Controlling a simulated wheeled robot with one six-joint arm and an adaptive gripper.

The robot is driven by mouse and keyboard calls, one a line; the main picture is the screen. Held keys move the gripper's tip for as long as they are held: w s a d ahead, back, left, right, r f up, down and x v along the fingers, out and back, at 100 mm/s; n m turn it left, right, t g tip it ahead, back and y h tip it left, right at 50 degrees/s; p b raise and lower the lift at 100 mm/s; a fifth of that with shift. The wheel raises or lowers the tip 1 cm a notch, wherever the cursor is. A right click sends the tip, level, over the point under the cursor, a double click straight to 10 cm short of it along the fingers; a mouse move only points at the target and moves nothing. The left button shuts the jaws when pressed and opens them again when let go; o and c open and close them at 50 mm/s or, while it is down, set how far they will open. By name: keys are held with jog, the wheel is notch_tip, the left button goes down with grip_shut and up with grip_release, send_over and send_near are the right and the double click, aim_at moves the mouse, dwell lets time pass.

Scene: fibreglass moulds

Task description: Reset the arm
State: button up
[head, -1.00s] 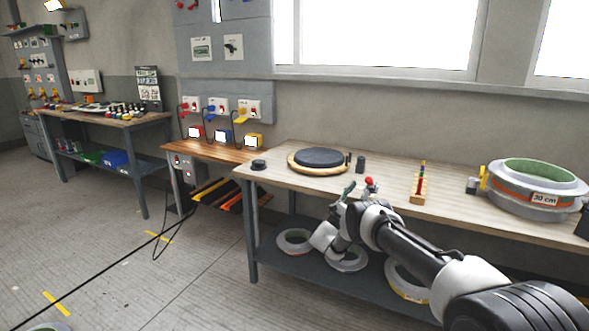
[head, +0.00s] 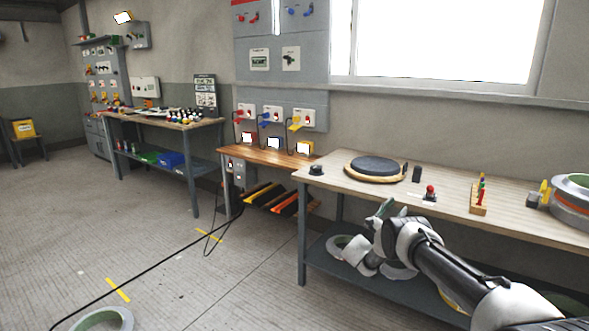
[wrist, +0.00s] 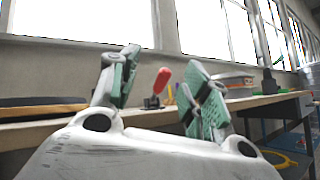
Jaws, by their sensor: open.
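My gripper (wrist: 160,92) is open and empty in the wrist view, its two green-padded fingers spread apart. In the head view my gripper (head: 384,209) is at the front edge of the light wooden workbench (head: 335,180), with my arm reaching in from the lower right. Between the fingers in the wrist view a red-topped toggle clamp (wrist: 160,82) shows beyond, on the bench; it also stands on the bench in the head view (head: 430,193). I cannot tell the exact gap between the gripper and the bench edge.
A round dark disc on a wooden ring (head: 375,168), a rack of coloured pieces (head: 479,195) and a ring mould (head: 573,210) occupy the bench. Rings lie on the shelf below. A cable (head: 150,270) crosses the floor; a green-lined ring (head: 105,320) lies at lower left. Open floor lies left.

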jog(key=s+d+f+m+g+y, duration=0.3)
jog(key=s+d+f+g+y, duration=0.2)
jog(key=s+d+f+g, duration=0.5)
jog(key=s+a+r+m+t+y, duration=0.1)
jog(key=s+a+r+m+y, duration=0.3)
jog(key=s+r, duration=0.8)
jog(key=s+a+r+m+t+y, duration=0.1)
jog(key=s+a+r+m+y, duration=0.3)
jog(key=s+r, duration=0.9)
jog(key=s+a+r+m+t+y, duration=0.2)
jog(key=s+a+r+m+y, duration=0.3)
jog(key=s, duration=1.7)
notch_tip(320, 180, up, 8)
jog(key=m+y, duration=0.2)
jog(key=y, duration=0.3)
jog(key=shift+r+y, duration=0.2)
jog(key=shift+y, duration=0.1)
jog(key=shift+s+a, duration=0.1)
